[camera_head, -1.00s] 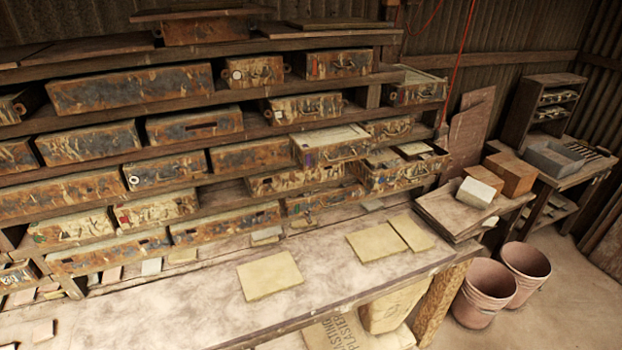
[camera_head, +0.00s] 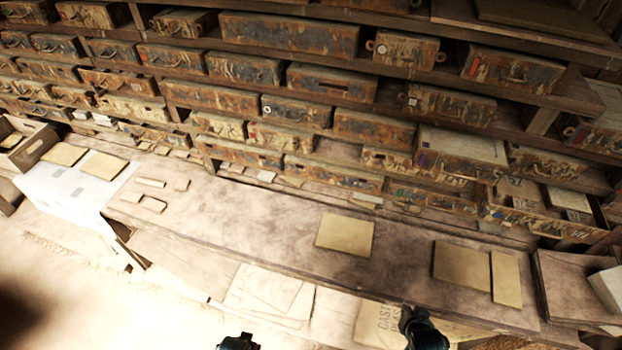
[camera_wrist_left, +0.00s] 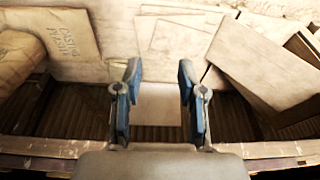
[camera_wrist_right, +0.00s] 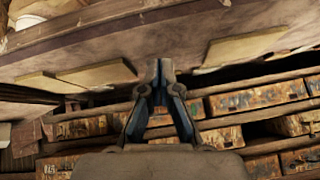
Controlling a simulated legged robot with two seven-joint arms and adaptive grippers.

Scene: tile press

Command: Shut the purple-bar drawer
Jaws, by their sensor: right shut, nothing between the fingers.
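A rust-stained drawer with a small purple mark on its front (camera_head: 440,164) juts out from the shelf rack at the right of the head view. Its pale top shows, and it overhangs the row below. My right gripper (camera_head: 408,313) is at the bottom edge of the head view, in front of the bench and well away from the drawer. In the right wrist view its fingers (camera_wrist_right: 160,68) are together and empty. My left gripper (camera_head: 238,341) barely shows at the bottom edge. In the left wrist view its fingers (camera_wrist_left: 158,72) are apart with nothing between them.
Another drawer (camera_head: 535,214) stands open below and to the right, with pieces inside. The bench (camera_head: 270,215) runs under the rack and carries flat tan tiles (camera_head: 345,233). Boards (camera_head: 575,290) are stacked at the right. A white block (camera_head: 70,195) stands at the left.

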